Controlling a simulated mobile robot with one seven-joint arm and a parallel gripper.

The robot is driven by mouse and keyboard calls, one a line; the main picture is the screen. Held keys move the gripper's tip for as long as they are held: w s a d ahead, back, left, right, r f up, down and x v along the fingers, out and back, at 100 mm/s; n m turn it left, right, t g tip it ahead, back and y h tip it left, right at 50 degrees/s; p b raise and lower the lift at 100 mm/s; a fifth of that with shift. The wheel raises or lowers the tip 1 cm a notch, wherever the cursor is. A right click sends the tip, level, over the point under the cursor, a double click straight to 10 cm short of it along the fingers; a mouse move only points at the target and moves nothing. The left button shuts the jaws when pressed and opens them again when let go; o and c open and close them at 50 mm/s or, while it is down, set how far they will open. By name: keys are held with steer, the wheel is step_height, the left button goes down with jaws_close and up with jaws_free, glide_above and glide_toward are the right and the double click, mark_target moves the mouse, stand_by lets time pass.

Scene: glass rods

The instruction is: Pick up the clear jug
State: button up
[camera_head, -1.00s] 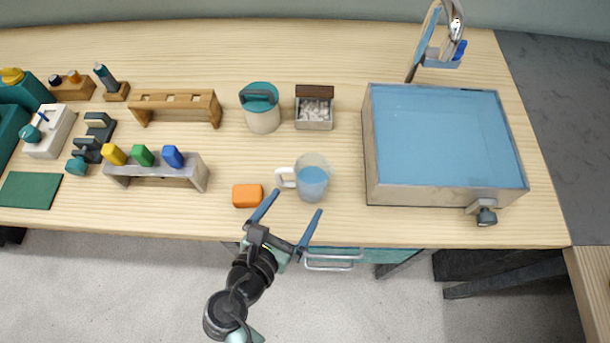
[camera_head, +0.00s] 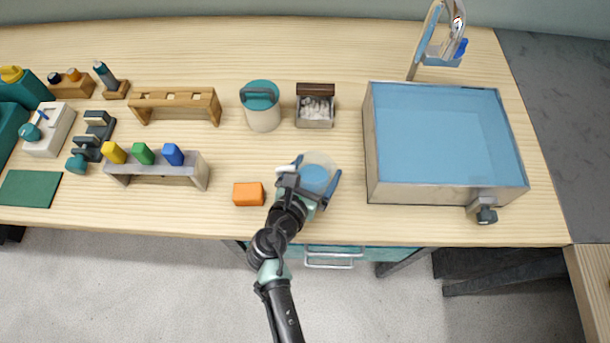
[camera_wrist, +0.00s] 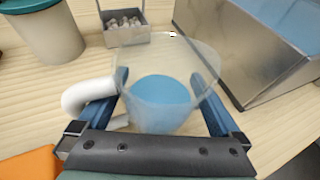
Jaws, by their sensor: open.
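The clear jug (camera_head: 318,165) stands upright on the wooden bench, with blue liquid in its lower part. It also shows in the wrist view (camera_wrist: 165,75), with its white handle (camera_wrist: 88,97) on the left. My gripper (camera_head: 318,172) is open with its blue fingers on either side of the jug. In the wrist view my gripper (camera_wrist: 165,88) has its left finger between the handle and the jug body, and its right finger beside the right wall. I cannot tell whether the fingers touch the jug.
An orange block (camera_head: 248,194) lies just left of my gripper. A large blue-floored basin (camera_head: 372,160) stands to the right. A small box of pale pieces (camera_head: 315,122) and a teal-lidded canister (camera_head: 262,115) stand behind the jug.

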steer(key=shift+w+d+f, duration=0.1)
steer(key=shift+w+f, duration=0.05)
steer(key=shift+w, duration=0.1)
steer(key=shift+c, duration=0.3)
steer(key=c, duration=1.2)
steer(key=shift+c, duration=1.1)
